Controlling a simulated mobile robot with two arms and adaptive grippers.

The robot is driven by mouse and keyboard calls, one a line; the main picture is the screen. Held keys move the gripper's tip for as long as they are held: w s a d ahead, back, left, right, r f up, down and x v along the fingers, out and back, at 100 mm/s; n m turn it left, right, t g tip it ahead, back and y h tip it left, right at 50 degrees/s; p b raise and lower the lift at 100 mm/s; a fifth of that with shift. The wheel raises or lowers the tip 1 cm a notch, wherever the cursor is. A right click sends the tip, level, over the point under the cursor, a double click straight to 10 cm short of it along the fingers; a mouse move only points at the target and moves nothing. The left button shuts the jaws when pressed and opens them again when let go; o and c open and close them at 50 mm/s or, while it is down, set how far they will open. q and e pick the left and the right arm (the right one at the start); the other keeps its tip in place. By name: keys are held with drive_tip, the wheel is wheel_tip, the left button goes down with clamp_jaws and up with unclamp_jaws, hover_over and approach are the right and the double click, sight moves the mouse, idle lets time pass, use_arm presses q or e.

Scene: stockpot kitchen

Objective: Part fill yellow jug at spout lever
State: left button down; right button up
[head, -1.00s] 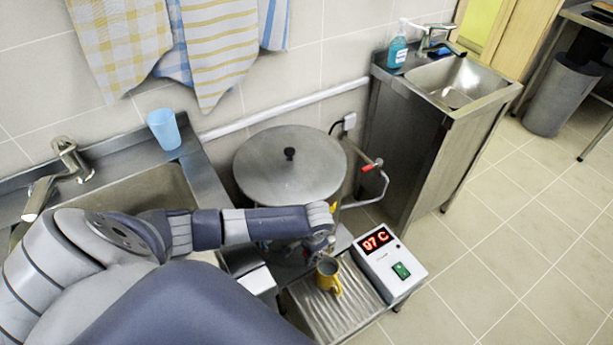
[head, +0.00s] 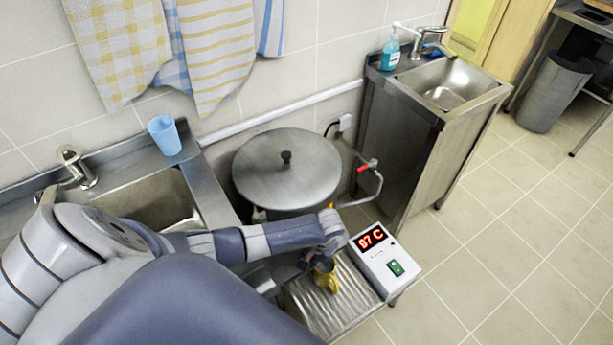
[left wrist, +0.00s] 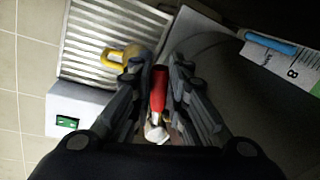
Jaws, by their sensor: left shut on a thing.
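The yellow jug (head: 326,277) stands on the ribbed metal tray, partly hidden by my left arm. In the left wrist view, the jug (left wrist: 131,56) shows its yellow handle beside my left fingers. My left gripper (left wrist: 158,82) is shut on the red spout lever (left wrist: 159,88), which lies between its two fingers. In the head view, the left gripper (head: 316,258) is just above the jug, and my arm hides the lever and spout. I cannot see the jug's inside or any water. My right gripper is not in view.
The lidded stockpot (head: 287,172) stands behind the tray (head: 316,304). A white control box (head: 386,262) reading 97 C sits to the right of the jug. A pipe with a red valve handle (head: 363,168) is right of the pot. A blue cup (head: 164,135) stands by the left sink.

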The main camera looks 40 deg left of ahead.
use_arm(q)
drive_tip(key=shift+d+n, duration=0.2)
drive_tip(key=shift+n, duration=0.1)
drive_tip(key=c, duration=1.6)
unclamp_jaws()
drive_tip(key=shift+o, duration=0.2)
wheel_tip(320, 180, up, 12)
drive_tip(key=d, duration=0.2)
drive_tip(key=shift+d+f, duration=0.15)
